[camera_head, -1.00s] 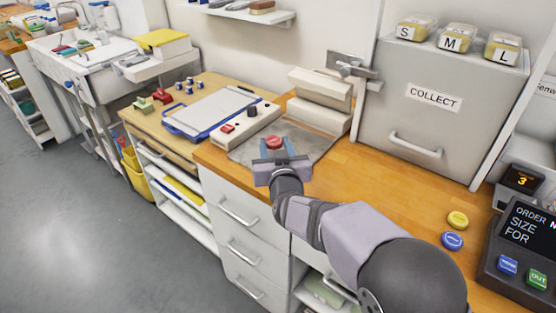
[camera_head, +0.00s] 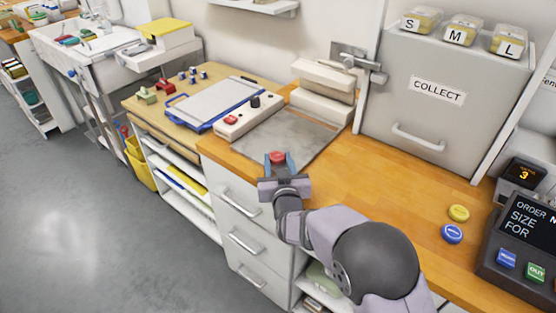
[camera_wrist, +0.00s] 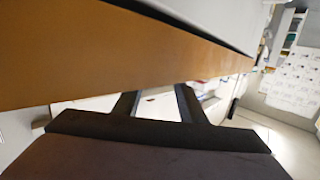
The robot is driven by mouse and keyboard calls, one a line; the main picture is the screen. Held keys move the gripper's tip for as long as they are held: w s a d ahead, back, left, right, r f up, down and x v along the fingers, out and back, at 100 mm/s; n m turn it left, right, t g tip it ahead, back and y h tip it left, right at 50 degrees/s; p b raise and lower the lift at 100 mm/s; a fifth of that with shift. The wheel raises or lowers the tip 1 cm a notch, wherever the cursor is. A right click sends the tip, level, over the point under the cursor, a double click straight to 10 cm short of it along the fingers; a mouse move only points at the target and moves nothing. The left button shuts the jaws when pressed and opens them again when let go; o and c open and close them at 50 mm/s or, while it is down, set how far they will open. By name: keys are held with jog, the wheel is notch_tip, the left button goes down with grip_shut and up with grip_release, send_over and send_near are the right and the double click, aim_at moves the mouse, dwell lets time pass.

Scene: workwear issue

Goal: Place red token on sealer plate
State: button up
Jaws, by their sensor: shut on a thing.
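The red token (camera_head: 277,156) is a small round disc held between the blue fingertips of my gripper (camera_head: 278,161). The gripper is shut on it at the front edge of the wooden counter. The sealer plate (camera_head: 290,135) is a flat grey metal sheet on the counter, just behind the token in the picture. Its visible surface is bare. The token appears near the plate's front edge; its height above the counter is hard to tell. In the wrist view the two dark fingers (camera_wrist: 157,104) show below the counter edge, and the token is not clear there.
The white sealer (camera_head: 322,90) stands behind the plate, with a control box (camera_head: 250,116) bearing a red button on its left. A yellow token (camera_head: 458,213) and a blue token (camera_head: 452,233) lie at right, near the order terminal (camera_head: 520,240). Drawers are below the counter edge.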

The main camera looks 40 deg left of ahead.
jog(key=o, duration=0.6)
jog(key=shift+f, duration=0.1)
jog(key=o, duration=0.4)
jog(key=shift+o, duration=0.2)
jog(key=shift+r, duration=0.25)
jog(key=b+v, duration=0.2)
jog(key=v, duration=1)
jog(key=shift+f, duration=0.2)
